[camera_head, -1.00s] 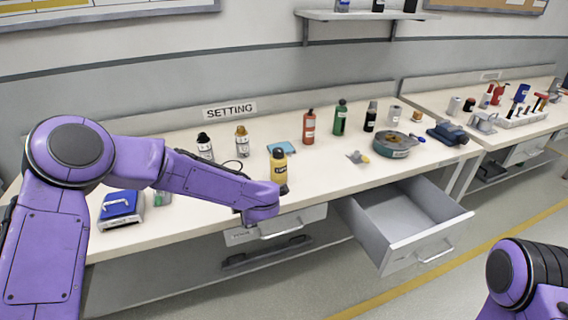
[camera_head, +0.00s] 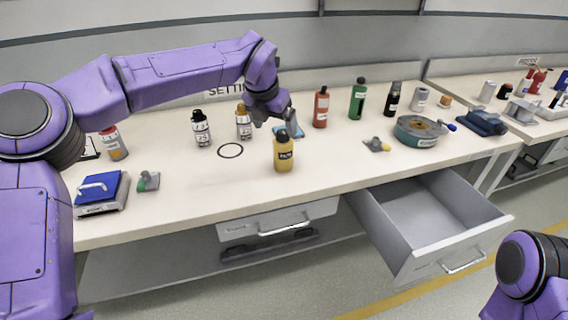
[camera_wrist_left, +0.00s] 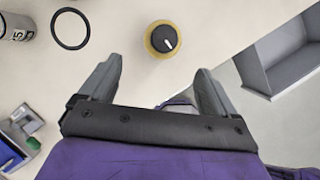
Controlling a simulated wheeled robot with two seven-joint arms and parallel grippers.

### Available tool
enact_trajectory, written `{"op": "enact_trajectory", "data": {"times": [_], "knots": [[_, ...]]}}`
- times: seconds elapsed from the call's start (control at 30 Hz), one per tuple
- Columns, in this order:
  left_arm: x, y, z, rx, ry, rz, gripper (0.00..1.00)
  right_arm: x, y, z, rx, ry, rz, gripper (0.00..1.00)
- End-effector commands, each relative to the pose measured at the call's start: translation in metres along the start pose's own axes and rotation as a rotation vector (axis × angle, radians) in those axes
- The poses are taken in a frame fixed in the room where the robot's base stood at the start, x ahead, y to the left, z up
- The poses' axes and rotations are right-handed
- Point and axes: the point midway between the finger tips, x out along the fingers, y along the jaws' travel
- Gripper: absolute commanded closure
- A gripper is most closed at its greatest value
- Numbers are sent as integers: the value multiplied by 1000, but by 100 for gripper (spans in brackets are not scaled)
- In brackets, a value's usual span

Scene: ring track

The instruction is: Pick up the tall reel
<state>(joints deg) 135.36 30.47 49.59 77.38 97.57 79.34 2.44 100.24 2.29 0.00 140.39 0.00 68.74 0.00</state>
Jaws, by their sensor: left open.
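A low teal drum (camera_head: 420,131) with a yellowish top and a blue-tipped handle lies at the right of the bench; it looks like a reel, but I cannot tell whether it is the tall one. My left gripper (camera_head: 284,118) points down over the bench, well left of the drum and close behind the yellow bottle (camera_head: 284,154). In the left wrist view its jaws (camera_wrist_left: 160,78) are apart and empty. The black-capped yellow bottle (camera_wrist_left: 162,42) stands just beyond the fingertips there. My right gripper is out of view.
Red (camera_head: 321,108), green (camera_head: 358,98) and black (camera_head: 392,98) bottles stand along the back. A black ring (camera_head: 231,151) lies at the left, near two small bottles. A blue-topped device (camera_head: 101,191) sits front left. An open drawer (camera_head: 432,215) juts out front right.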

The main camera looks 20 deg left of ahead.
Motion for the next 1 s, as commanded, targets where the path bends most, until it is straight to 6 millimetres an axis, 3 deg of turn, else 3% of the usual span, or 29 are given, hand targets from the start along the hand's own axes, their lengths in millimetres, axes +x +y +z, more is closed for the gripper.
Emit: {"op": "enact_trajectory", "data": {"times": [0.03,0.6,0.9,0.93,1.0], "knots": [[8,0,-2,-4,0,-4,9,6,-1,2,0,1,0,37],[96,-2,3,-7,2,-3,9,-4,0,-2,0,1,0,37],[107,-2,3,-7,-1,-3,9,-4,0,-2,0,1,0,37],[107,-2,3,-7,-1,-3,13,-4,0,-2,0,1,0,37],[107,-2,3,-7,-1,-3,35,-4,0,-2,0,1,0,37]]}}
